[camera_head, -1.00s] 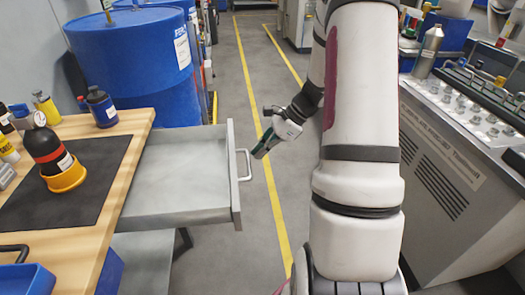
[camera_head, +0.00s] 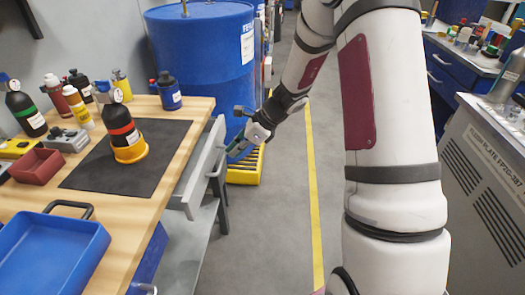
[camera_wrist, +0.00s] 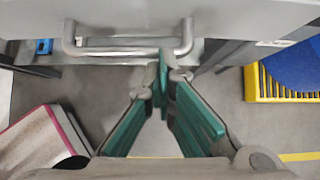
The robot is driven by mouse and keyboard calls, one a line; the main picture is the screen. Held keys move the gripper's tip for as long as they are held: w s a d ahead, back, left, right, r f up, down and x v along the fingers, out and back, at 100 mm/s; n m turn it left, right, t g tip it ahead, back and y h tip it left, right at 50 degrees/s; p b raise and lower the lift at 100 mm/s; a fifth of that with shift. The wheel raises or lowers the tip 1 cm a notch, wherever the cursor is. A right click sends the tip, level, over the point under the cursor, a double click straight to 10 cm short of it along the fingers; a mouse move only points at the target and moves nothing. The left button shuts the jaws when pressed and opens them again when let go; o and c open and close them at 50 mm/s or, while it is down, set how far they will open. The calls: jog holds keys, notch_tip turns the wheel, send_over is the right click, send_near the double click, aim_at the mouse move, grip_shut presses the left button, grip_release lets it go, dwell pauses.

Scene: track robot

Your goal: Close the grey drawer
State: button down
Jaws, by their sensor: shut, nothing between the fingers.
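The grey drawer (camera_head: 196,172) is under the wooden workbench top on the left.
The workbench (camera_head: 130,222) holds a blue tray (camera_head: 62,262), a dark mat (camera_head: 95,172) and several bottles. A blue drum (camera_head: 205,55) stands on a yellow grated base (camera_head: 245,168) beyond the drawer. A grey cabinet (camera_head: 480,190) is at the right. The floor between is clear.

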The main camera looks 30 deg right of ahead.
aim_at(215, 155)
jog(key=shift+w+a, duration=0.65)
jog(key=shift+a, duration=0.25)
jog(key=shift+w+a, duration=0.6)
jog(key=shift+a, duration=0.3)
